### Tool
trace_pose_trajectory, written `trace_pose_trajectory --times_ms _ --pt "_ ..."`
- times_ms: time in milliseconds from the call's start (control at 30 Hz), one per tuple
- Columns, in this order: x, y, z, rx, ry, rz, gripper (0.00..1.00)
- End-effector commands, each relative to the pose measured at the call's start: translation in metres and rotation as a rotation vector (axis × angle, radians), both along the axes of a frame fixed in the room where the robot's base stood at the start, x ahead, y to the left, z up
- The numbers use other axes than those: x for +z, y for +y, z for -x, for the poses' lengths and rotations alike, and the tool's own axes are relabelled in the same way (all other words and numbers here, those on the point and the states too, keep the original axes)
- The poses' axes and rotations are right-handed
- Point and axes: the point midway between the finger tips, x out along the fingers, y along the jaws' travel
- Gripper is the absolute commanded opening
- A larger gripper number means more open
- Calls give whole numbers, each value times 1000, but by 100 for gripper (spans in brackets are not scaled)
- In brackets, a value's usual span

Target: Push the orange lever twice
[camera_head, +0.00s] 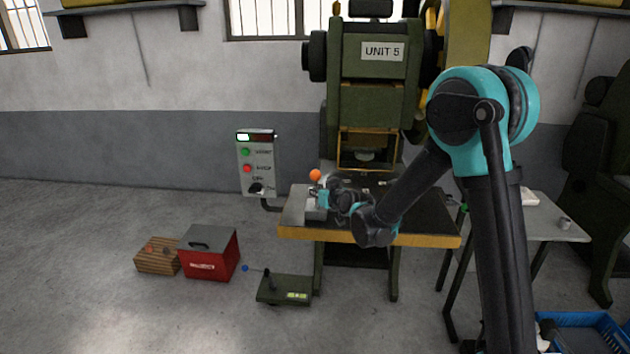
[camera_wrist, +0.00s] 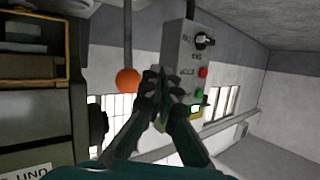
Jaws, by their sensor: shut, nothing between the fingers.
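The orange lever's round knob (camera_head: 315,175) shows just above the left part of the machine's table, next to my gripper. In the wrist view the orange knob (camera_wrist: 128,80) sits at the end of a dark rod, just left of the fingertips. My gripper (camera_head: 318,196) is shut and empty, at the table's left side close below the knob. In the wrist view the closed fingers (camera_wrist: 160,88) lie beside the knob; whether they touch it I cannot tell. The lever's base is hidden or unclear in the head view.
The green UNIT 5 press (camera_head: 372,95) stands behind its yellow-edged table (camera_head: 430,240). A grey control box (camera_head: 257,165) with green and red buttons is left of it. A foot pedal (camera_head: 285,290), red box (camera_head: 210,255) and wooden crate (camera_head: 158,256) stand on the floor. Open floor lies at front left.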

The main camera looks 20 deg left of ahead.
Motion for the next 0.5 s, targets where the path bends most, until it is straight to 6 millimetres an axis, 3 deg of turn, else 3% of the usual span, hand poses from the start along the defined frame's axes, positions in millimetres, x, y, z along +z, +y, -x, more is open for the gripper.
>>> trace_pose_trajectory --times_ms 200,500 --pt "4 5 -22 0 1 -1 0" --pt "6 7 -30 0 0 0 0"
